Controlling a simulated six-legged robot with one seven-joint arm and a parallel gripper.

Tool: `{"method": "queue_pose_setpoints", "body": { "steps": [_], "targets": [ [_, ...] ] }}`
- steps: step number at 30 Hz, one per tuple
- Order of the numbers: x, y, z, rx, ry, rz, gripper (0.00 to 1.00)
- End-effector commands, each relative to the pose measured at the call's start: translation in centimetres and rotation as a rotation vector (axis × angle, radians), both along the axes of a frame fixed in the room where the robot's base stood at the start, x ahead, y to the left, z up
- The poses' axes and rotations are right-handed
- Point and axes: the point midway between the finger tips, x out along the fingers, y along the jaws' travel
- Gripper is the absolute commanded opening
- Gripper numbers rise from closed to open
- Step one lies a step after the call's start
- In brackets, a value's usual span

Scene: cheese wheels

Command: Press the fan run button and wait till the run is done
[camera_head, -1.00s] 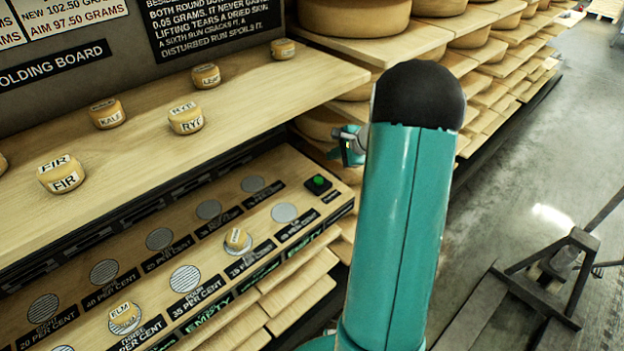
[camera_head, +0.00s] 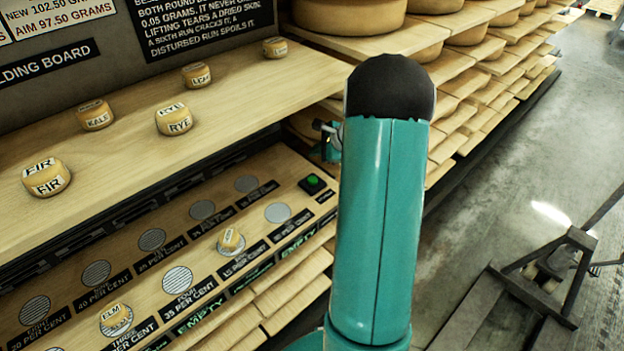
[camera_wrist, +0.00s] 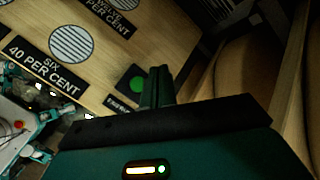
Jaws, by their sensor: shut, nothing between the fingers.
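The fan run button is a round green button (camera_head: 313,181) on a small black pad at the right end of the lower wooden board. It also shows in the wrist view (camera_wrist: 137,86), beside a partly hidden label. My gripper (camera_head: 329,143) is mostly hidden behind my teal arm in the head view, above and slightly right of the button. In the wrist view, my gripper's fingers (camera_wrist: 161,76) are together and empty, just right of the button and covering part of its pad. I cannot tell whether they touch it.
The lower board (camera_head: 225,275) has round vented spots with percent labels; small cheeses marked ELM (camera_head: 116,319) and another (camera_head: 231,241) sit on two. The upper shelf (camera_head: 130,165) carries several labelled cheeses, close above.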

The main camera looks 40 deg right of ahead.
Motion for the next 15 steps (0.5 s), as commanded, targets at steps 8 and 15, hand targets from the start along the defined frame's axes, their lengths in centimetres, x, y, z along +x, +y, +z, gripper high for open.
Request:
{"method": "queue_pose_setpoints", "body": {
  "steps": [8,15],
  "targets": [
    [0.0,0.0,-3.3,0.004,0.002,0.001,0.0],
    [0.2,0.1,-6.5,0.003,0.001,0.004,0.0]
  ]
}}
